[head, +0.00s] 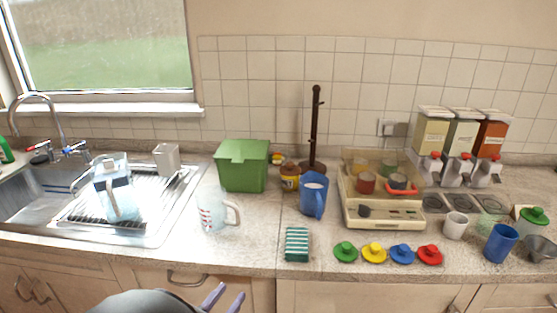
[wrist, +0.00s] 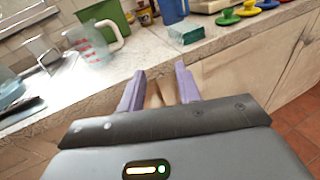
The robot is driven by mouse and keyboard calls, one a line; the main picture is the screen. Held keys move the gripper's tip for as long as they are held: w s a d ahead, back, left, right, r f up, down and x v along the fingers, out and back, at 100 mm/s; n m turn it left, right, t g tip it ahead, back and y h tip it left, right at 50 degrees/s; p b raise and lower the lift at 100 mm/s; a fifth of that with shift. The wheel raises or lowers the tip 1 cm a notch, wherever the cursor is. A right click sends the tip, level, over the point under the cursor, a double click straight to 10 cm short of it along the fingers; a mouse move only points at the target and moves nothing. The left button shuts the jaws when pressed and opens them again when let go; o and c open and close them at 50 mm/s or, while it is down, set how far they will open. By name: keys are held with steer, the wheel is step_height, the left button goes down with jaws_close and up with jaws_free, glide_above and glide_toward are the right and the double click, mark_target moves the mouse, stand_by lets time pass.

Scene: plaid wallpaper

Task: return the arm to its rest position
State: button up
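My gripper (head: 222,299) is at the bottom of the head view, in front of the counter's front edge and below its top. In the wrist view my gripper (wrist: 160,88) shows two purple fingers held apart with nothing between them. Behind the gap is the cabinet front below the counter. The gripper touches nothing that I can see. Most of my arm is out of view.
The counter (head: 260,240) holds a measuring jug (head: 212,210), a green box (head: 242,166), a blue pitcher (head: 313,194), a teal-striped sponge (head: 297,244) and several coloured lids near the front edge. A sink (head: 40,195) is at the left, dispensers at the right.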

steer(key=s+d+f+m+g+y, duration=0.1)
steer(key=s+d+f+m+g, duration=0.2)
steer(key=d+m+g, duration=0.65)
steer(key=s+d+f+m+g, duration=0.25)
steer(key=d+m+g, duration=0.35)
steer(key=d+m, duration=0.5)
steer(key=w+d+r+m+t+y+p, duration=0.1)
steer(key=d+r+m+y+p, duration=0.1)
steer(key=r+m+p, duration=0.3)
steer(key=w+d+r+m+t+y+p, duration=0.1)
steer(key=d+r+m+y+p, duration=0.2)
steer(key=r+p, duration=0.6)
step_height(320, 180, up, 2)
steer(key=shift+w+d+r+m+y, duration=0.1)
steer(key=shift+w+d+m+y, duration=0.2)
steer(key=shift+m, duration=0.85)
